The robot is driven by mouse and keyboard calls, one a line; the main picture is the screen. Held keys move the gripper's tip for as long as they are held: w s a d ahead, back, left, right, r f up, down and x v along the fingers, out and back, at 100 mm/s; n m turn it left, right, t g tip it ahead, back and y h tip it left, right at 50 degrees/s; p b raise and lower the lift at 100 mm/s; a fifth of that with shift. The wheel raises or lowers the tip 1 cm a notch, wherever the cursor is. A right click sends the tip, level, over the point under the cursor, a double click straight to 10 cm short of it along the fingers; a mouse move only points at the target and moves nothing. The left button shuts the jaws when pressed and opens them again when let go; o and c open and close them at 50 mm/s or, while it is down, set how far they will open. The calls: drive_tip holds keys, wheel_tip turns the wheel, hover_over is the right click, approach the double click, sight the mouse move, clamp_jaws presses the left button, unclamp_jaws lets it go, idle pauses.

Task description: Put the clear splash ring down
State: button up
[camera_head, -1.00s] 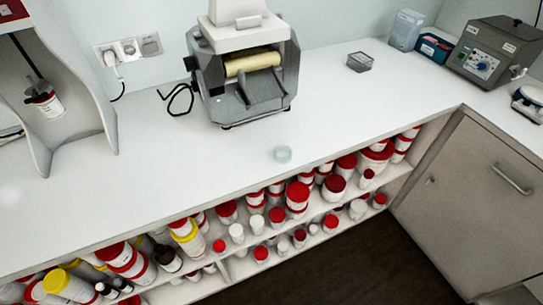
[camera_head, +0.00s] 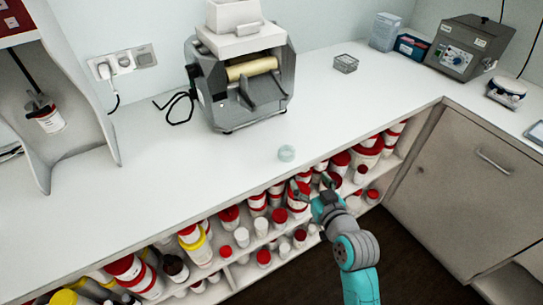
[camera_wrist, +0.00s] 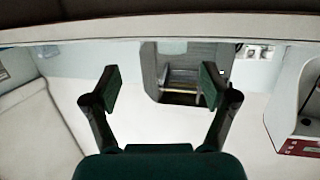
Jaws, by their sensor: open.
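The clear splash ring (camera_head: 286,153) stands on the white counter (camera_head: 190,185) near its front edge, in front of the roller mill. My gripper (camera_head: 314,186) is in front of the counter edge in the head view, a little right of and nearer than the ring, and apart from it. In the wrist view my gripper (camera_wrist: 158,88) has its two fingers wide apart with nothing between them. I cannot make out the ring in the wrist view.
The roller mill (camera_head: 241,85) stands at the back of the counter; it also shows in the wrist view (camera_wrist: 180,72). A small grey mesh basket (camera_head: 346,64) is to its right. Shelves of red-lidded jars (camera_head: 298,190) lie below the edge. The counter around the ring is clear.

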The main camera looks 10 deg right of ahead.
drive_tip(key=w+a+r, duration=0.1)
drive_tip(key=w+r, duration=0.1)
approach(287, 152)
drive_tip(key=w, duration=0.1)
drive_tip(key=w+r, duration=0.1)
drive_tip(key=shift+w+a+n+y, duration=0.2)
drive_tip(key=shift+w+n+y, duration=0.1)
drive_tip(key=shift+w, duration=0.05)
drive_tip(key=shift+a+x, duration=0.15)
drive_tip(key=shift+x, duration=1.2)
drive_tip(key=shift+a+x, duration=0.1)
drive_tip(key=shift+x, duration=1.3)
drive_tip(key=c, duration=1)
drive_tip(key=shift+r, duration=0.1)
